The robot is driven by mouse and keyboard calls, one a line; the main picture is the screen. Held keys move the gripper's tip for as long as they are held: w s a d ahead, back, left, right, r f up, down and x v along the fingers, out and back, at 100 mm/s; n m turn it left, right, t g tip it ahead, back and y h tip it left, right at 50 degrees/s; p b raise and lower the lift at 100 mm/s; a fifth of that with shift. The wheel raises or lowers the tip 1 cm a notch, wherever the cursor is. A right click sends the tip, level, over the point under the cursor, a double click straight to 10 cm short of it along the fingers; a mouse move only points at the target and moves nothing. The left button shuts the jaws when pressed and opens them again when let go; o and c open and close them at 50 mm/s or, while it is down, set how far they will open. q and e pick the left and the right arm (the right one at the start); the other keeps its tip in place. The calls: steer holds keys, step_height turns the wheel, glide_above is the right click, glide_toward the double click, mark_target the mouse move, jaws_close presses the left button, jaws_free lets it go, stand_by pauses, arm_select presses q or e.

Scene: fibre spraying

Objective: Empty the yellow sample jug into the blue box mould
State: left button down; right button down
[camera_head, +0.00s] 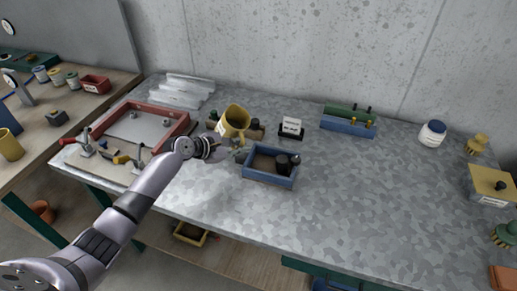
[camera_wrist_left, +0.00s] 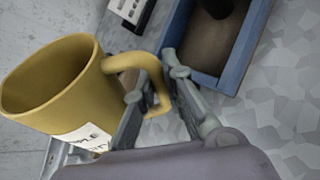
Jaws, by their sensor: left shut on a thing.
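The left gripper's fingers (camera_wrist_left: 155,95) are on either side of the handle. The blue box mould (camera_head: 268,180) stands on the grey table just right of and nearer than the jug; dark cylindrical pieces stand in it. It also shows in the left wrist view (camera_wrist_left: 239,57). My right gripper is not in view.
A red frame (camera_head: 180,127) with clamps lies to the left, with clear sheets (camera_head: 188,88) behind it. The table's right middle is clear.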

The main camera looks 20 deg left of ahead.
arm_select(q)
steer(key=shift+d+r+m+y, duration=0.15)
steer(key=shift+d+m+y, duration=0.05)
steer(key=shift+m+y, duration=0.1)
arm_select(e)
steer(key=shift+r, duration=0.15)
arm_select(q)
steer(key=shift+a, duration=0.15)
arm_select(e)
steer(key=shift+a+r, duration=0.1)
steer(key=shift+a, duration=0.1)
arm_select(q)
steer(key=shift+m+y, duration=0.3)
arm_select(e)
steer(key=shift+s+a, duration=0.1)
arm_select(q)
steer(key=shift+t, duration=0.3)
steer(key=shift+r+y, duration=0.1)
steer(key=shift+y, duration=0.2)
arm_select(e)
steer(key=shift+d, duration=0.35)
arm_select(q)
steer(key=shift+w+a+m, duration=0.15)
steer(key=shift+a+m, duration=0.1)
steer(key=shift+m, duration=0.05)
steer(key=shift+r+y, duration=0.1)
steer(key=shift+y, duration=0.2)
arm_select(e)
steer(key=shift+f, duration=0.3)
